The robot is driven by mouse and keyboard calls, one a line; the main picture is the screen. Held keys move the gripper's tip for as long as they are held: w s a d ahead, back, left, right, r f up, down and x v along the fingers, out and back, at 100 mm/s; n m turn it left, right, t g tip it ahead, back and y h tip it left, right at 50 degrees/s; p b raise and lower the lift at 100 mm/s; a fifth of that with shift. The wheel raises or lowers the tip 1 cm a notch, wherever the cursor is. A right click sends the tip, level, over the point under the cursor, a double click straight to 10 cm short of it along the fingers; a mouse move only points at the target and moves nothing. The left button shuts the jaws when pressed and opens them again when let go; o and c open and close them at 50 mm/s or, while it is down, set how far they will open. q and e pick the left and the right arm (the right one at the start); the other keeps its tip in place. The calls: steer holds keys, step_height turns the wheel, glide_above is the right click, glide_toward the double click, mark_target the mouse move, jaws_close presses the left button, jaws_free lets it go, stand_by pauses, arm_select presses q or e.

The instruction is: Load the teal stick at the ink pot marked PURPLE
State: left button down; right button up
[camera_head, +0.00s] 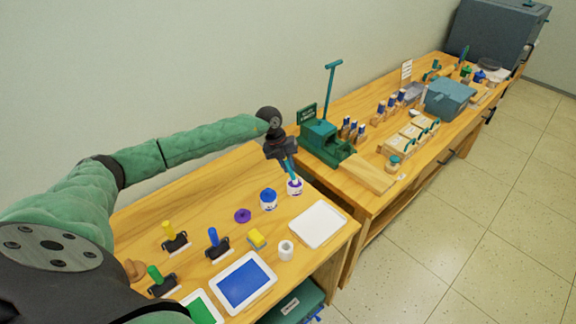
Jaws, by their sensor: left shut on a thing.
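My left gripper (286,157) is above the back right of the near table (205,198), pointing down, shut on the teal stick (291,170). The stick is near upright. Its lower end meets the top of a white ink pot (295,189) with purple marking. I cannot tell how deep the tip is, and the label is too small to read. A round purple piece like a lid (243,215) lies on the table to the left. A second white pot (269,204) with a blue top stands between them. My right gripper is not in view.
A green press (322,146) stands close to the right on another table.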

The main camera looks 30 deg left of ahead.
arm_select(q)
steer(key=shift+f+b, duration=0.35)
steer(key=shift+f, duration=0.15)
stand_by(0.5)
steer(key=shift+f, duration=0.1)
stand_by(1.5)
steer(key=shift+r+p, duration=1.05)
steer(key=shift+r, duration=2.55)
